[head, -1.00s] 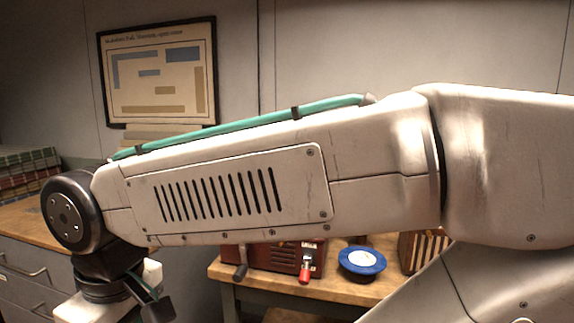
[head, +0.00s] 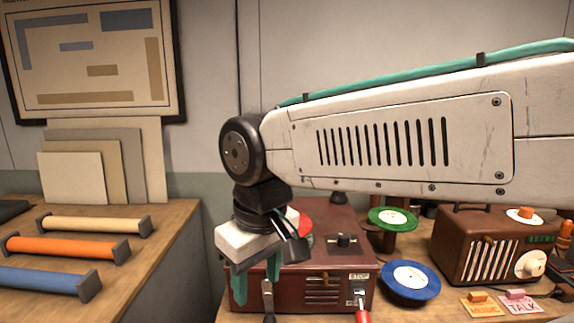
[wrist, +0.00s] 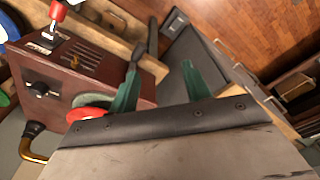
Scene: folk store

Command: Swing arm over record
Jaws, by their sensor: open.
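The record player (head: 325,262) is a dark red box on the workbench in the head view; it also fills the left of the wrist view (wrist: 85,65). A red and pale record (head: 305,222) on its top is partly hidden by my wrist; its edge shows in the wrist view (wrist: 88,113). A brass tube with a black end (wrist: 35,150), seemingly the player's arm, is at lower left in the wrist view. My gripper (head: 253,288), with green fingers, is open and empty at the box's front left corner; it also shows in the wrist view (wrist: 160,88).
A black-handled crank (head: 268,305) sticks out near my fingers. A red-tipped lever (head: 362,305) is on the box's front. Green (head: 393,218) and blue (head: 410,282) reels and a brown radio (head: 485,245) stand to the right. A counter with coloured rolls (head: 65,245) is left, across a gap.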

